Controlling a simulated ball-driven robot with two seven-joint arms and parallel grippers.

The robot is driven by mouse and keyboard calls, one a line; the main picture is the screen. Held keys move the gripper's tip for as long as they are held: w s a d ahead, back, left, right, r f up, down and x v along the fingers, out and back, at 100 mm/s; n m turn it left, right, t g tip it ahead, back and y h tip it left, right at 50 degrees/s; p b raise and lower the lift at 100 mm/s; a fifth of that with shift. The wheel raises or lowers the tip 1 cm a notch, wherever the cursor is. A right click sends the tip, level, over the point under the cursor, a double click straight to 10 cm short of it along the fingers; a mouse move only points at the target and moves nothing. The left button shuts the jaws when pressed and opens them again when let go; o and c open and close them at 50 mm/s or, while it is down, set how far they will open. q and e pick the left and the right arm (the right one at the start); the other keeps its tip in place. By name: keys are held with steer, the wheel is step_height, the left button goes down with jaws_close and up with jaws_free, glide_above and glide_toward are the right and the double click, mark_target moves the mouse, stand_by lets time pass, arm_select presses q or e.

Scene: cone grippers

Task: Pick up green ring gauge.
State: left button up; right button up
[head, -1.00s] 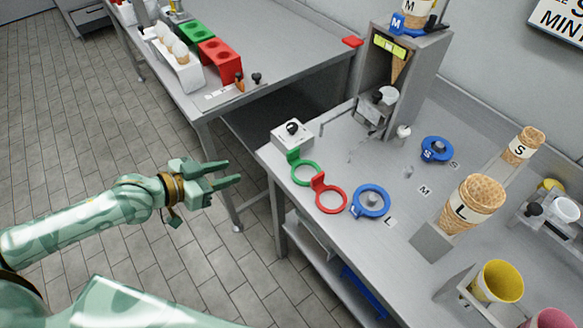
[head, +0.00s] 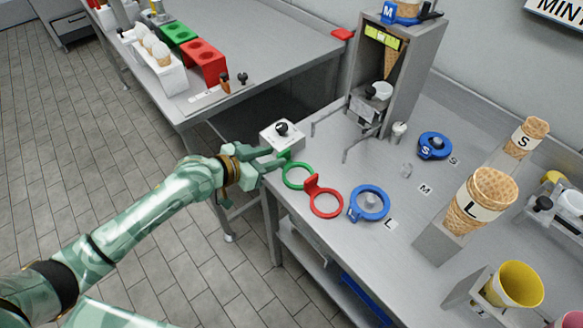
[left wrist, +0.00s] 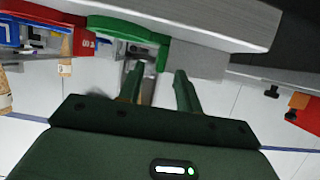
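The green ring gauge (head: 298,177) lies at the near left edge of the right-hand counter, with its upright tab (head: 284,156) toward the white box. My left gripper (head: 278,158) is at the counter edge, its fingertips close to the tab. In the left wrist view the fingers (left wrist: 158,82) are open with a gap between them, and the green gauge (left wrist: 128,28) shows just beyond them. It does not appear gripped; whether a finger touches it I cannot tell. My right gripper is not in view.
A red ring gauge (head: 326,203) lies right beside the green one, then a blue ring (head: 370,204). A white box with a black knob (head: 282,136) stands just behind the tab. A cone dispenser (head: 395,75) and large cones (head: 482,200) stand farther right. Open floor lies left of the counter.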

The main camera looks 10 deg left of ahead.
arm_select(q)
steer(key=shift+w+d+f, duration=0.15)
steer(key=shift+w, duration=0.1)
steer(key=shift+s, duration=0.1)
jaws_close()
